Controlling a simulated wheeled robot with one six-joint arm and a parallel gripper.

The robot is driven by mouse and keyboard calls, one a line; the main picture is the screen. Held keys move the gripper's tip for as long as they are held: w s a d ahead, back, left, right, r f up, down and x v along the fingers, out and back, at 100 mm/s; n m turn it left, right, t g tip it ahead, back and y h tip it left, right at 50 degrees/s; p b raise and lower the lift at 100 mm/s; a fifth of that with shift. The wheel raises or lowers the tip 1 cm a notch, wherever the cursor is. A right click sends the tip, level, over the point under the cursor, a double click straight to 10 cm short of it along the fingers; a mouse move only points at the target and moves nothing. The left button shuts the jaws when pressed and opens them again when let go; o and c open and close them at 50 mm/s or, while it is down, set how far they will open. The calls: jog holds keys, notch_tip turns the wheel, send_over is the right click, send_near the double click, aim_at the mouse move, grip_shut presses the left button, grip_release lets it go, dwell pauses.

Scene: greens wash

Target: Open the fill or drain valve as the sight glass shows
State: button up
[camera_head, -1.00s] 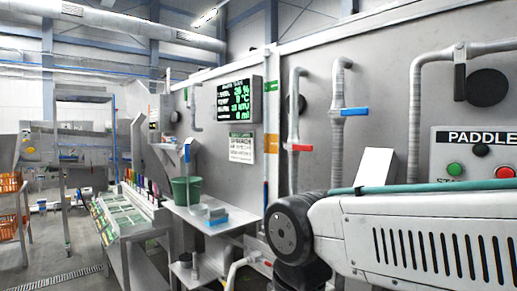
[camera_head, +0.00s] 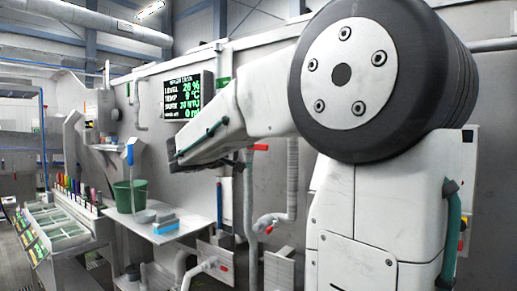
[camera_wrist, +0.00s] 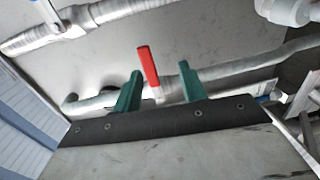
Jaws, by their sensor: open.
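A red lever handle (camera_wrist: 148,66) on a grey pipe shows in the wrist view, between and beyond my two green fingertips. My gripper (camera_wrist: 160,88) is open and holds nothing; I cannot tell whether it touches the lever. A red handle (camera_head: 257,147) also shows in the head view beside my arm, which hides much of the valve pipes. A blue lever (camera_wrist: 48,10) lies on another pipe at the wrist view's upper left. A slim upright tube with blue in it (camera_head: 219,200), perhaps the sight glass, stands on the wall. The display (camera_head: 188,96) reads a level of about 26 %.
A shelf (camera_head: 185,232) carries a green bucket (camera_head: 128,196) and a blue block (camera_head: 165,222). Lower pipes with red-tipped fittings (camera_head: 266,220) stand below my arm. A bench with sloping trays (camera_head: 62,228) is at the left.

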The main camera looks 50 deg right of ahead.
aim_at(258, 147)
jog(key=shift+h, duration=0.5)
jog(key=d, duration=0.3)
jog(key=w+d+r, duration=0.1)
jog(key=d, duration=0.2)
jog(key=w+d, duration=0.1)
jog(key=d, duration=0.1)
jog(key=shift+w+d+r, duration=0.15)
jog(key=shift+d+r, duration=0.2)
jog(key=shift+d, duration=0.05)
grip_shut()
